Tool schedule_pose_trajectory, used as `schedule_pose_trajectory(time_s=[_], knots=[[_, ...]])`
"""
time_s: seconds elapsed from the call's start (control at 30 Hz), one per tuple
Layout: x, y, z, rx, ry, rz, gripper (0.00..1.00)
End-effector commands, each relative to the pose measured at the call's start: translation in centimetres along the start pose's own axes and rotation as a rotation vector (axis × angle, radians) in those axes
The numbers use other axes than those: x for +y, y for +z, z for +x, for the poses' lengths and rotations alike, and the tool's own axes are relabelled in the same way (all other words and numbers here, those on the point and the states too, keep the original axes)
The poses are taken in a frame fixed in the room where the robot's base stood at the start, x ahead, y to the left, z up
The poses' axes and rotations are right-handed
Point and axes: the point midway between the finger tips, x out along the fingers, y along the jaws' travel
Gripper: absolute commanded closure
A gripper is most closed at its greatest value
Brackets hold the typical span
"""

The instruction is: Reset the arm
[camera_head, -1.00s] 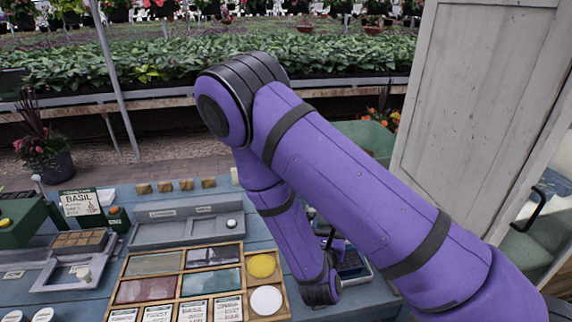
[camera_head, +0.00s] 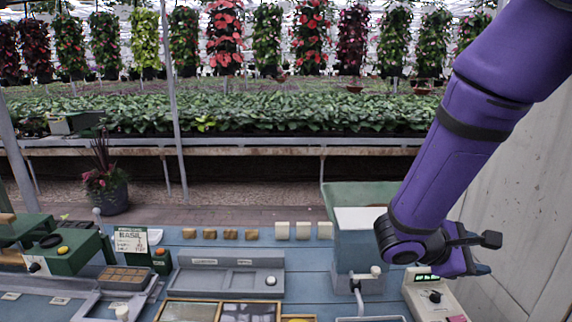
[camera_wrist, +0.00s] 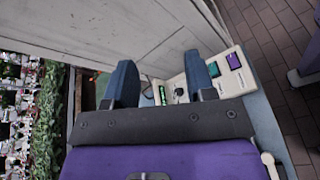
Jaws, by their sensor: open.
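My gripper (camera_head: 486,255) is at the right of the head view, at the end of my purple arm, raised above the right end of the blue worktable (camera_head: 225,241). It points to the right. In the wrist view its two blue-grey fingers (camera_wrist: 161,80) stand wide apart with nothing between them. A pale device (camera_head: 430,296) with a green display and a dark knob sits below the gripper. It also shows beyond the fingers in the wrist view (camera_wrist: 232,84).
A grey wall panel (camera_head: 522,200) stands close on the right. A grey-blue box (camera_head: 360,250) stands left of the gripper. A grey tray (camera_head: 228,280), small brown and white blocks and a BASIL sign (camera_head: 130,239) are further left. The air above the table's middle is clear.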

Motion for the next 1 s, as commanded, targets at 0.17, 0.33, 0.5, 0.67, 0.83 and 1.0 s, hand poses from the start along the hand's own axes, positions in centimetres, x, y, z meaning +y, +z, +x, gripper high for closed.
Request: schedule_pose_trajectory(time_s=[0.17, 0.33, 0.5, 0.67, 0.83, 1.0], knots=[[-1.2, 3.8, -0.1, 0.080, -0.214, 0.175, 0.50], [-2.5, 6.6, -0.9, 0.177, -0.399, 0.338, 0.50], [-3.6, 9.0, -2.4, 0.295, -0.564, 0.508, 0.50], [-4.2, 11.1, -4.2, 0.424, -0.698, 0.671, 0.50], [-4.5, 13.3, -6.5, 0.578, -0.815, 0.849, 0.50], [-4.4, 15.6, -8.9, 0.738, -0.900, 1.019, 0.50]])
